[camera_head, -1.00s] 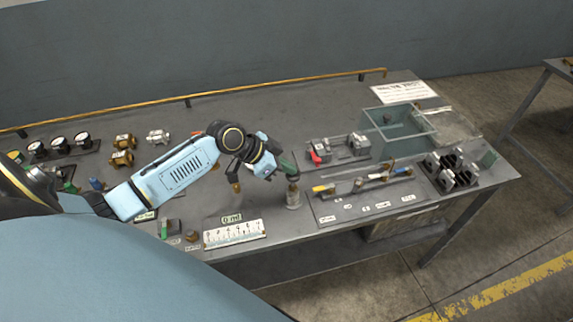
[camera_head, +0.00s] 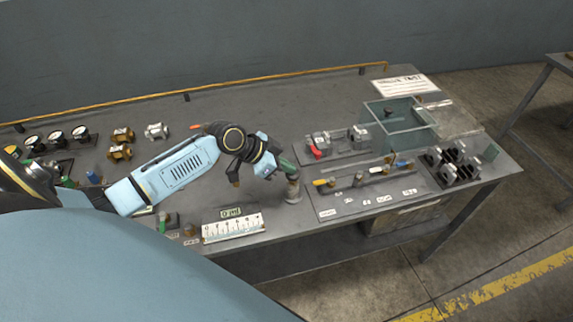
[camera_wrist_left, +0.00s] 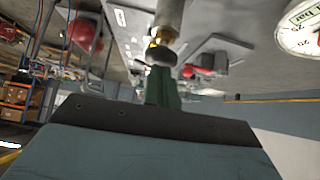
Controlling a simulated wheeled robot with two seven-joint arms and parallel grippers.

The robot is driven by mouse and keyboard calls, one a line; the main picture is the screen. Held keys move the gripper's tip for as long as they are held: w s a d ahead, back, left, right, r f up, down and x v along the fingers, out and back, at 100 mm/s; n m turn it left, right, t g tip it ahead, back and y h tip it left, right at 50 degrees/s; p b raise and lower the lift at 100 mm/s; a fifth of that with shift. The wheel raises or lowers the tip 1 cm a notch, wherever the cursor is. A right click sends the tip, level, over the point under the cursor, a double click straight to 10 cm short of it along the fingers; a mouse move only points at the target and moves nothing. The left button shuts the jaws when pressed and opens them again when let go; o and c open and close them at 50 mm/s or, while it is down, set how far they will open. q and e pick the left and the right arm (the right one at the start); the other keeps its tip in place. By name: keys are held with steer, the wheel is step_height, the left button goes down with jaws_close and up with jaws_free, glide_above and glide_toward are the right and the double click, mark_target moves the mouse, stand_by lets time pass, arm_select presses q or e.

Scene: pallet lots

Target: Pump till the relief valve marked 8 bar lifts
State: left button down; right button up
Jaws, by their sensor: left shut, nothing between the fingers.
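My left gripper (camera_head: 288,164) is shut and empty, its green fingers above a small upright cylinder (camera_head: 293,194) near the table's front edge. In the left wrist view, the shut fingers (camera_wrist_left: 160,78) point at a dark round cap (camera_wrist_left: 160,54) with a brass piece behind it. I cannot tell whether they touch. Two brass fittings (camera_head: 120,152) and a silver one (camera_head: 156,131) stand at the back left; no 8 bar marking is readable. Several round gauges (camera_head: 56,137) stand left of them. A gauge face marked bar (camera_wrist_left: 302,24) shows partly in the wrist view. My right gripper is out of view.
A clear-sided tank (camera_head: 398,128) stands behind. A yellow rail (camera_head: 240,87) runs along the back.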

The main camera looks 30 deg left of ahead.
arm_select(q)
step_height(320, 180, up, 3)
steer(key=shift+r+p, duration=0.1)
steer(key=shift+p, duration=0.95)
steer(key=b+v, duration=0.1)
steer(key=v, duration=0.9)
